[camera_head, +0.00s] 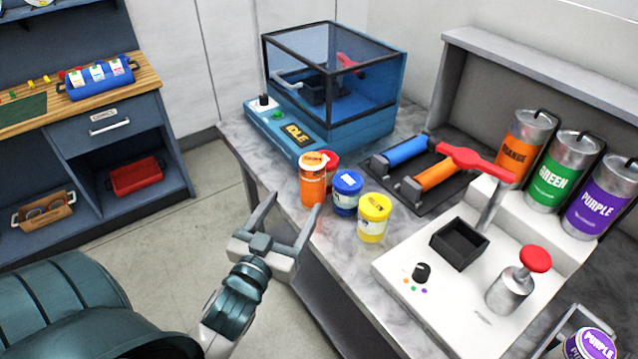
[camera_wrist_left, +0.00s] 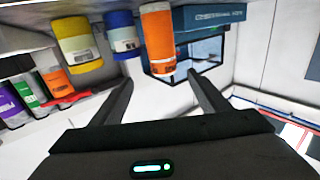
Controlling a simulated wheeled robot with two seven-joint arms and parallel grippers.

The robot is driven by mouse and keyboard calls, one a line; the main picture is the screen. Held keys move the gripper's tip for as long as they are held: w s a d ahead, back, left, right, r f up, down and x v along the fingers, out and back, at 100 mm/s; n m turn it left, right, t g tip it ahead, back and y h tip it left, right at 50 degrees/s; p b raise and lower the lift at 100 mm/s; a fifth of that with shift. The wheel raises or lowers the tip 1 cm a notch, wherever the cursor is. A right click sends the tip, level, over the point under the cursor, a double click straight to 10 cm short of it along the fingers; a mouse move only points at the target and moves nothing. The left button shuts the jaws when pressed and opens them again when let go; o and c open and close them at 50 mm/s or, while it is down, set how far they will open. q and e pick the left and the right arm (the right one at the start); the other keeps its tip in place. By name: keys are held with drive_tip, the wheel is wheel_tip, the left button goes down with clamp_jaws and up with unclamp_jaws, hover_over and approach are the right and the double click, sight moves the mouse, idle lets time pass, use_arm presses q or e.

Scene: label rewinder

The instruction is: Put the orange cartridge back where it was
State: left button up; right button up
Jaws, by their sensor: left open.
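An orange bottle with an orange-and-white cap (camera_head: 313,184) stands on the grey counter near its left edge. It also shows in the left wrist view (camera_wrist_left: 158,42), seen between the fingers. A short orange cylinder (camera_head: 440,172) lies in a dark rack (camera_head: 408,200) beside a blue one (camera_head: 404,151). A large silver canister with an orange label (camera_head: 521,146) stands at the right. I cannot tell which of these is called the cartridge. My left gripper (camera_head: 294,202) is open and empty, just left of the orange bottle and not visibly touching it; it also shows in the left wrist view (camera_wrist_left: 158,82).
A blue jar (camera_head: 346,193), a yellow jar (camera_head: 373,218) and a partly hidden red one stand near the bottle. A blue glass-lidded machine (camera_head: 330,90) is behind. A white press base (camera_head: 445,300) and green (camera_head: 556,172) and purple (camera_head: 603,197) canisters are right.

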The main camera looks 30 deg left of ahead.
sight(309, 177)
use_arm(q)
drive_tip(key=shift+a+f, duration=0.15)
drive_tip(key=shift+w, duration=0.15)
drive_tip(key=w+p, duration=0.1)
drive_tip(key=w, duration=0.2)
drive_tip(key=w+a+p, duration=0.1)
drive_tip(key=w, duration=0.3)
drive_tip(key=w+a+p, duration=0.1)
drive_tip(key=w+p, duration=0.1)
drive_tip(key=w, duration=0.1)
drive_tip(key=shift+w+r, duration=0.2)
drive_tip(key=shift+w, duration=0.2)
drive_tip(key=shift+w+a+f, duration=0.15)
drive_tip(key=shift+w, duration=0.3)
